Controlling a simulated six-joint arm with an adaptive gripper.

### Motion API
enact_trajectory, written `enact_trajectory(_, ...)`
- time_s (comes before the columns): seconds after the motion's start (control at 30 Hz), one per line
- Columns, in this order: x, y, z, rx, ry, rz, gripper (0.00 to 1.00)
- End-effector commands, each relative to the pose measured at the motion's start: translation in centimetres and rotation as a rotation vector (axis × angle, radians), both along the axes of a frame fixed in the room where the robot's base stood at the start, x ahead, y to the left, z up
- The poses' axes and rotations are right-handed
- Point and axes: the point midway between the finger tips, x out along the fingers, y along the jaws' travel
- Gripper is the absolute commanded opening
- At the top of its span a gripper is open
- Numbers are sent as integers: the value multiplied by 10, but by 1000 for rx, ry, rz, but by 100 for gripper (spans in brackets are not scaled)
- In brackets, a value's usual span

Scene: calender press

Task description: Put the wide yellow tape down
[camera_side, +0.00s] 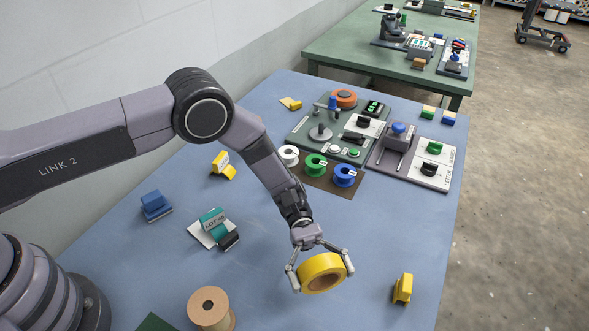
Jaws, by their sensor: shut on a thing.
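The wide yellow tape (321,265) is a thick yellow roll with a brown core, near the front middle of the blue table. My gripper (320,270) is shut on it, with one finger at each side of the roll. The roll is tilted, with its core opening facing the camera. I cannot tell from this view whether its lower edge touches the table or hangs just above it.
A yellow block (403,288) stands to the right, and a brown spool (210,308) to the front left. White, green (315,166) and blue spools sit on a brown mat behind, before a control panel (330,134). The blue table (370,225) is bare around the roll.

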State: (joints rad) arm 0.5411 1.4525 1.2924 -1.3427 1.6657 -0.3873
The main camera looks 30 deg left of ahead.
Motion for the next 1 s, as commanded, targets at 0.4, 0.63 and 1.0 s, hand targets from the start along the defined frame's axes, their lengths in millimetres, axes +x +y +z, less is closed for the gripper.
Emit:
enact_trajectory(0.4, 15, -21, -32, -1, -1, -1, 49)
enact_trajectory(0.63, 15, -20, -59, -1, 0, 0, 49)
enact_trajectory(1.0, 15, -20, -63, -2, -1, 0, 49)
